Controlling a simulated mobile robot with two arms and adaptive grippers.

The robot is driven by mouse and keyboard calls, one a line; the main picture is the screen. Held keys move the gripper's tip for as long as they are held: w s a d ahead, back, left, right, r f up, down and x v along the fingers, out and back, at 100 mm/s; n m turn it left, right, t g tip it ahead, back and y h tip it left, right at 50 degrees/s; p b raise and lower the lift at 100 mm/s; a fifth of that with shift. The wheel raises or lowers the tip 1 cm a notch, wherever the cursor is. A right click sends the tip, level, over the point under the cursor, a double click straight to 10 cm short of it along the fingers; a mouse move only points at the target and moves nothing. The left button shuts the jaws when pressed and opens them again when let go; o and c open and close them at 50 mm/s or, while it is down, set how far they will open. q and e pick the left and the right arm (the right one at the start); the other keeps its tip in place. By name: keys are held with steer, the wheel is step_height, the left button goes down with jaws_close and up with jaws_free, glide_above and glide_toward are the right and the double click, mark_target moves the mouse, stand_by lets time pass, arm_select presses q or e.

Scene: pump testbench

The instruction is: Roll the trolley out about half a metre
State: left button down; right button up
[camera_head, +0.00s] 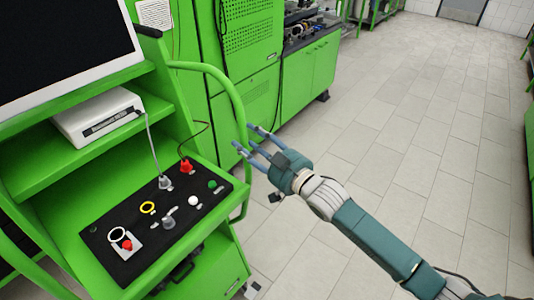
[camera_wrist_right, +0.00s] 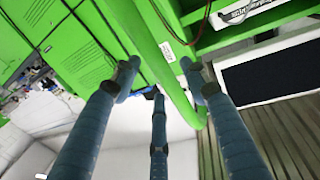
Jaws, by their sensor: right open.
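The green trolley (camera_head: 98,163) stands at the left in the head view, with a black control panel (camera_head: 160,220) on its lower shelf. A green tube handle (camera_head: 222,80) curves down its right side. My right gripper (camera_head: 247,137) has its three blue fingers spread, with the tips close to the handle. In the right wrist view the fingers (camera_wrist_right: 158,80) are apart, and the handle tube (camera_wrist_right: 176,92) runs between and beyond their tips. I cannot tell whether any finger touches it. My left gripper is not in view.
A dark screen (camera_head: 62,45) and a white box (camera_head: 98,115) sit on the trolley. Green cabinets (camera_head: 310,70) stand behind it. The tiled floor (camera_head: 410,120) to the right is clear.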

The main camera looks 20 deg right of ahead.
steer(key=v, duration=1)
steer(key=shift+s, duration=0.2)
